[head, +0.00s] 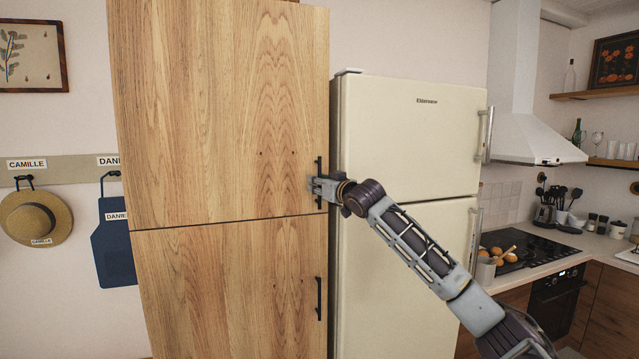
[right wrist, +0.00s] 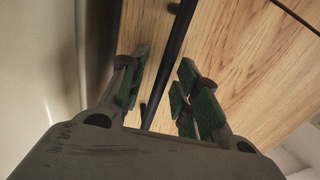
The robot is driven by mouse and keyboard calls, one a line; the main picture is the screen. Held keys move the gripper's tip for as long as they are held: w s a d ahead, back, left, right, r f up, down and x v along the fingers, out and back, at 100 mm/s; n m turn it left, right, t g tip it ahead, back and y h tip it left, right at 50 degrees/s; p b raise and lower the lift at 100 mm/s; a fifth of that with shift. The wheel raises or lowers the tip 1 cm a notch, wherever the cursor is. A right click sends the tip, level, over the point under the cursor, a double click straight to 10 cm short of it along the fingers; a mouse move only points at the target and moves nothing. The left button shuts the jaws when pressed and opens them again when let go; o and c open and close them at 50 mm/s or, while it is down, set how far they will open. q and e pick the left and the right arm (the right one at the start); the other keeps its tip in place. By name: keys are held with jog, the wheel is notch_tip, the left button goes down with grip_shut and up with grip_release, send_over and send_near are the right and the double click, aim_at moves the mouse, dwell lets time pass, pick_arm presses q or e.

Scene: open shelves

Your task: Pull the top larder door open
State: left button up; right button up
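The top larder door (head: 220,110) is light wood with vertical grain and looks shut, flush above the lower door. Its black bar handle (head: 319,168) is upright near the right edge. My right gripper (head: 314,185) is at the lower part of this handle. In the right wrist view the handle (right wrist: 176,50) runs between the green-padded fingers of my right gripper (right wrist: 163,68), with gaps visible on both sides, so the fingers look open around it. The gripper hides part of the handle in the head view. My left gripper is not in view.
The lower larder door (head: 230,290) with its own black handle (head: 319,298) is shut below. A cream fridge (head: 410,130) stands close to the right of the larder, behind my right arm. A hat (head: 35,218) and blue apron (head: 116,250) hang on the left wall.

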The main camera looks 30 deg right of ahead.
grip_shut()
dwell(0.6)
